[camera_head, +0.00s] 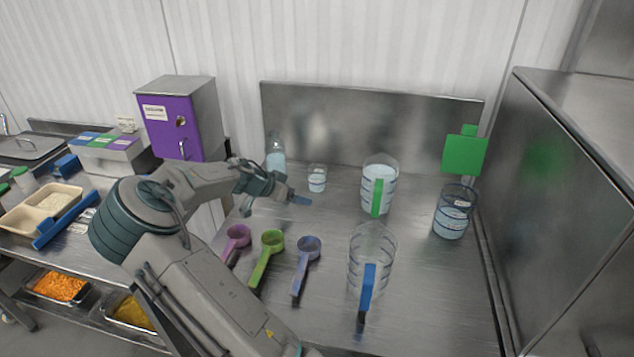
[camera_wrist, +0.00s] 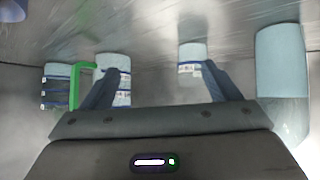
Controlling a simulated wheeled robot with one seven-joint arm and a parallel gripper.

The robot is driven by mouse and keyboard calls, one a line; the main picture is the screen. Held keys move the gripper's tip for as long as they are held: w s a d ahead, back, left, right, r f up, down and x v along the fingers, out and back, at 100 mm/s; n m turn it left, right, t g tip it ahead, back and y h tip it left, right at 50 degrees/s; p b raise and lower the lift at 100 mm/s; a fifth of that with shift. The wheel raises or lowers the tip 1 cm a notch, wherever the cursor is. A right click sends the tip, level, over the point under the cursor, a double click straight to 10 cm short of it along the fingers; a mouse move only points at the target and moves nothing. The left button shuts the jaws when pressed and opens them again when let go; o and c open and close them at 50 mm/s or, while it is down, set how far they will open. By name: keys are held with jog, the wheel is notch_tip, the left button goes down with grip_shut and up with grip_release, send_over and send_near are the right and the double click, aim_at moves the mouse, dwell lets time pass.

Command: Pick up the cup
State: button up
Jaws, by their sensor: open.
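My gripper (camera_head: 298,199) is above the table's left part, its blue fingers apart with nothing between the tips. A small clear cup (camera_head: 317,178) with pale blue liquid stands upright behind and right of it. In the wrist view, which looks upside down, the small cup (camera_wrist: 190,58) shows beyond my fingers (camera_wrist: 165,80), partly behind the right one. A green-handled measuring cup (camera_head: 378,170) stands further right; its body (camera_wrist: 113,63) is partly behind the left finger. A darker clear cup (camera_head: 452,222) stands far right. A blue-handled clear measuring cup (camera_head: 372,255) stands at the front.
A bottle (camera_head: 275,155) stands at the table's back left. Pink (camera_head: 236,236), green (camera_head: 268,250) and blue-purple (camera_head: 307,255) scoops lie below my gripper. A steel cabinet (camera_head: 570,200) closes the right side; a steel backsplash (camera_head: 360,125) rises behind. A green square (camera_head: 464,153) shows above the darker cup.

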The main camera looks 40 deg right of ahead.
aim_at(310, 181)
jog(key=w+h, duration=0.1)
jog(key=w, duration=0.2)
jog(key=w+t+h, duration=0.1)
jog(key=shift+w+d+r+h, duration=0.15)
jog(key=shift+w+r+h, duration=0.15)
jog(key=shift+w, duration=0.1)
jog(key=shift+w+d, duration=0.1)
jog(key=shift+w, duration=0.05)
jog(key=p+x, duration=0.2)
jog(key=x, duration=0.6)
jog(key=shift+d, duration=0.2)
jog(key=shift+w+d+f+p, duration=0.15)
jog(key=shift+d+p, duration=0.45)
jog(key=shift+p, duration=0.2)
jog(key=p+x, duration=0.1)
jog(key=x, duration=0.2)
jog(key=shift+w+d+f+p, duration=0.1)
jog(key=shift+w+p, duration=0.05)
jog(key=shift+p, duration=0.25)
jog(key=shift+d+f, duration=0.3)
jog(key=c, duration=1.1)
jog(key=shift+c, duration=0.2)
